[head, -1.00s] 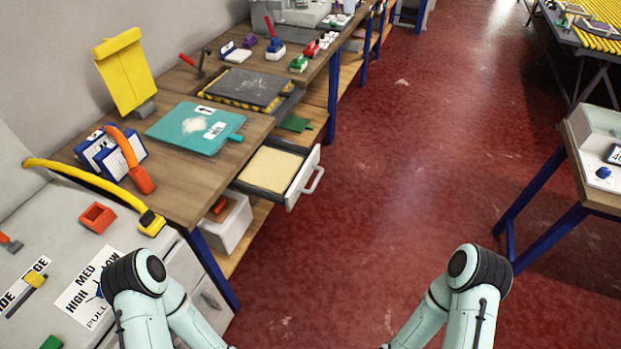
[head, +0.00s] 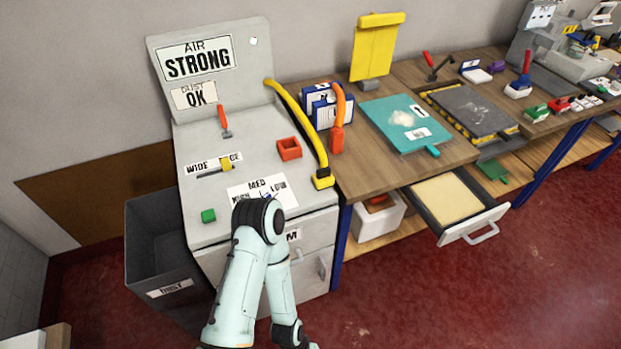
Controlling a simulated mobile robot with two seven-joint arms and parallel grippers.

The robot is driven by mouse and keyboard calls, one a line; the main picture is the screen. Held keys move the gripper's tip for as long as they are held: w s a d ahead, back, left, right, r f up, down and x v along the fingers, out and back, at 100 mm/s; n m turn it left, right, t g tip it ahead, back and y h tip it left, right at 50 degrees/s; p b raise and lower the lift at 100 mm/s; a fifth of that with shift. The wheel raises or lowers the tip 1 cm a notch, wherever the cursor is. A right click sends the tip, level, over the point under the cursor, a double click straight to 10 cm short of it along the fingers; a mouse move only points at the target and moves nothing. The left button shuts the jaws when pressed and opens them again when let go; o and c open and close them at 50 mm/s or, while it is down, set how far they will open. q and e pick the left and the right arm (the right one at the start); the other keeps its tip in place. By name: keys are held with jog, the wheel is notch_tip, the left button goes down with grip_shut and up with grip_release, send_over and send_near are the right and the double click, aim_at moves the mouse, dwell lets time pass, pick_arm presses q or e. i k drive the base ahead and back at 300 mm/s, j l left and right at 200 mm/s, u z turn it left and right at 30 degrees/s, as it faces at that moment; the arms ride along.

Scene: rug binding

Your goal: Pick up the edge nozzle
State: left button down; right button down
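No part is labelled as the edge nozzle, and I cannot tell for sure which piece it is. A yellow hose (head: 303,122) runs down the right side of the grey machine and ends in a yellow and black head (head: 322,180) at its front right corner. An open red-orange block (head: 289,149) sits on the machine top. An orange curved tool (head: 338,120) stands by blue-and-white boxes (head: 320,106) on the wooden bench. My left arm covers part of the machine's front. Its gripper is below the picture, and my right gripper is out of view.
The machine top (head: 190,150) carries a red lever (head: 223,121), a yellow slider (head: 226,163) and a green button (head: 208,215). A dark bin (head: 150,235) stands left of it. An open drawer (head: 482,222) juts from the bench (head: 450,160). Red floor lies in front.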

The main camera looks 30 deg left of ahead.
aim_at(323, 180)
jog(key=u, duration=1.05)
jog(key=l, duration=0.2)
jog(key=i+z, duration=0.05)
